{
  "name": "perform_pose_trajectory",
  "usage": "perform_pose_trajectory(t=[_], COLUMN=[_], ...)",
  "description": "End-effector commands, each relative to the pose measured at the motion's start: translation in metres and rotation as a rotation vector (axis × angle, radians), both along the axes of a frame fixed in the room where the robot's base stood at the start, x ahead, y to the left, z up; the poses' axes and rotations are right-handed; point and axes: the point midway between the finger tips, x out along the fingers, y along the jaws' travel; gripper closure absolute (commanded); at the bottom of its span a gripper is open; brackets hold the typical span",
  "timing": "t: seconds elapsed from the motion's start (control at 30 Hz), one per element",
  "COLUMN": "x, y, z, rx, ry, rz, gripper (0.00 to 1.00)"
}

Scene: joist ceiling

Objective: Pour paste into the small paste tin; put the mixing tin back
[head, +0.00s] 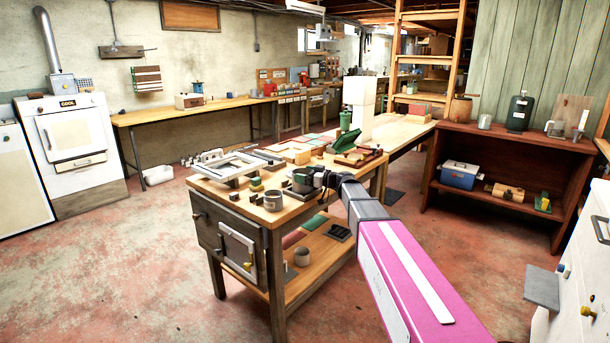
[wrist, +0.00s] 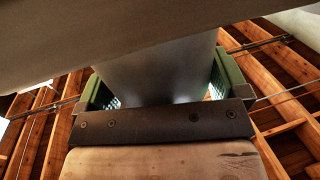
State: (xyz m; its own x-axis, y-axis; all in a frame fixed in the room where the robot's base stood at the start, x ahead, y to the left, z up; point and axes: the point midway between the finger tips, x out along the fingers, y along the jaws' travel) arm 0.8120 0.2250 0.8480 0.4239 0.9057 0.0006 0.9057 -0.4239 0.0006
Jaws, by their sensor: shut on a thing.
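My gripper (head: 314,181) is at the near end of the wooden workbench, just above its top. In the wrist view its green-padded fingers (wrist: 158,92) are shut on a smooth grey metal tin (wrist: 160,72), which I take to be the mixing tin. In the head view the held tin (head: 301,182) is small and partly hidden by the gripper. A grey open tin (head: 273,201) stands upright on the bench, to the left of my gripper and apart from it; it may be the small paste tin. Paste is not discernible, and the held tin's tilt is unclear.
A pale frame (head: 228,168) lies at the bench's left. Another tin (head: 302,257) is on the lower shelf. Small blocks crowd the bench near the tins. The floor (head: 140,255) to the left is clear.

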Motion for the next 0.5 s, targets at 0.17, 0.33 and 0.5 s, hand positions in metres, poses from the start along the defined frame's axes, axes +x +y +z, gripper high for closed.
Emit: perform_pose_trajectory(t=[0.17,0.33,0.5], x=[0.0,0.0001,0.0001], y=[0.0,0.0,0.0], z=[-0.0003,-0.0028,-0.0058], rx=[0.001,0.001,0.001], ry=[0.0,0.0,0.0], rz=[0.0,0.0,0.0], gripper=[0.64,0.64,0.64])
